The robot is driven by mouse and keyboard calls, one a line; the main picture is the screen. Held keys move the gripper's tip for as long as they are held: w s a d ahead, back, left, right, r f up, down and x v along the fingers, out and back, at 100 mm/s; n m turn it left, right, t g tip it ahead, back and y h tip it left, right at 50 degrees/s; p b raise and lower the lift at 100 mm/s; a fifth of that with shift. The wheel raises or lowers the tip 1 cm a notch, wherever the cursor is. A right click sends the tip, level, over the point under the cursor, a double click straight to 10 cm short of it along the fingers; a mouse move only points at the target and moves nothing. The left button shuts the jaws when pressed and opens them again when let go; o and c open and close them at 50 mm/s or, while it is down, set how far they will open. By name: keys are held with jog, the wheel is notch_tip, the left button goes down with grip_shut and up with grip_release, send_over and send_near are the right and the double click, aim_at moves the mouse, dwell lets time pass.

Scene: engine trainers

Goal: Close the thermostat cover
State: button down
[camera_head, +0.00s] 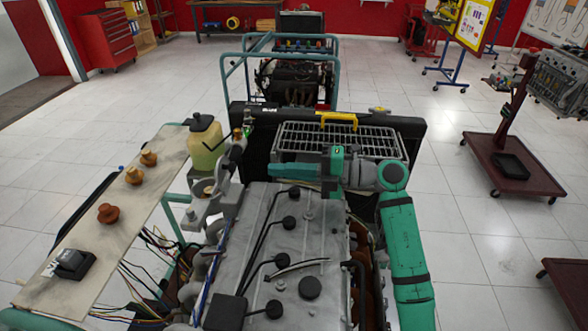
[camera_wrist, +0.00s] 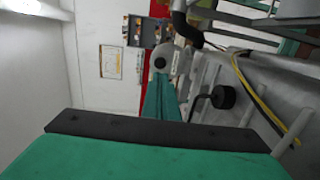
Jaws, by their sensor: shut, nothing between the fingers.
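The thermostat housing (camera_head: 204,190) is a grey metal part at the front left of the engine, beside the yellowish coolant bottle. Its round mouth looks uncovered. A grey piece that looks like the thermostat cover (camera_head: 233,157) stands raised at its right side; its exact angle is hard to tell. My gripper (camera_head: 270,170) is teal, shut and empty. It points left above the far end of the engine, to the right of the cover and apart from it in the head view. In the wrist view, the teal fingers (camera_wrist: 157,80) point towards a grey rounded part; contact cannot be told.
The coolant bottle (camera_head: 205,145) stands behind the housing. The grey engine top (camera_head: 280,235) with black plugs and leads lies below my arm. The radiator (camera_head: 335,140) with a yellow handle is behind. A beige panel (camera_head: 95,225) with knobs and loose wires lies left.

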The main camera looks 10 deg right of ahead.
aim_at(235, 167)
jog(key=x, duration=0.8)
jog(key=shift+a, duration=0.3)
